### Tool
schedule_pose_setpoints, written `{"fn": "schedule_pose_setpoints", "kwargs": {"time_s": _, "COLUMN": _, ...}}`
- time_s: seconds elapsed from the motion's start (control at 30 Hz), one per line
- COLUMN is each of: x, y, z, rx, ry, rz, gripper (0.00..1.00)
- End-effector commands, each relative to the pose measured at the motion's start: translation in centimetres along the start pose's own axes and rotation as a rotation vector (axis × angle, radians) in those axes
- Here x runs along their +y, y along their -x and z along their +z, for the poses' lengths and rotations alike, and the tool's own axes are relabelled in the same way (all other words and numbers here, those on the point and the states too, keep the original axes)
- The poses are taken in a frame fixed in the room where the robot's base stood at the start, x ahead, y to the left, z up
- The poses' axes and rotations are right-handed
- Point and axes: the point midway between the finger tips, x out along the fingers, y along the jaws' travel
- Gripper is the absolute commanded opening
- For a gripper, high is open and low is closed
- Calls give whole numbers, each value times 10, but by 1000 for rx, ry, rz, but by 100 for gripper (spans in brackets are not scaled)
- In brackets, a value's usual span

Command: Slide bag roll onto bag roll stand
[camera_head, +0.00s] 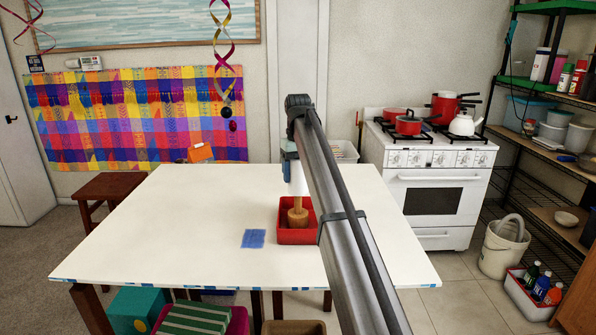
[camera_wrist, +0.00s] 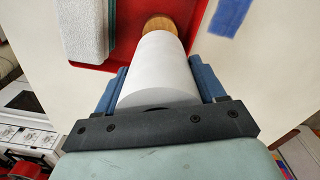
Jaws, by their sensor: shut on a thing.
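My gripper (camera_head: 291,165) is shut on the white bag roll (camera_head: 298,182), with one blue finger on each side of it in the wrist view (camera_wrist: 160,75). The roll (camera_wrist: 158,72) is held upright above the wooden bag roll stand (camera_head: 298,219). The stand's light wood (camera_wrist: 160,22) shows just past the roll's far end in the wrist view. A short length of the post shows below the roll. I cannot tell whether the roll is around the post's top or just above it. The stand is in a red tray (camera_head: 286,238) on the table.
The white table (camera_head: 180,220) is mostly clear. A flat blue patch (camera_head: 253,239) lies left of the tray. A pale, rough-surfaced item (camera_wrist: 82,28) is beside the stand in the wrist view. My arm covers the tray's right side in the head view.

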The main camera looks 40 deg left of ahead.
Motion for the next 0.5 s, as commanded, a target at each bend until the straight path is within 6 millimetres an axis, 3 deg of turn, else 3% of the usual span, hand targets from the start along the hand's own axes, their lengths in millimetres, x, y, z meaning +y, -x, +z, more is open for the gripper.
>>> {"fn": "schedule_pose_setpoints", "kwargs": {"time_s": 0.5, "x": 0, "y": -10, "z": 0, "rx": 0, "ry": 0, "rz": 0, "gripper": 36}}
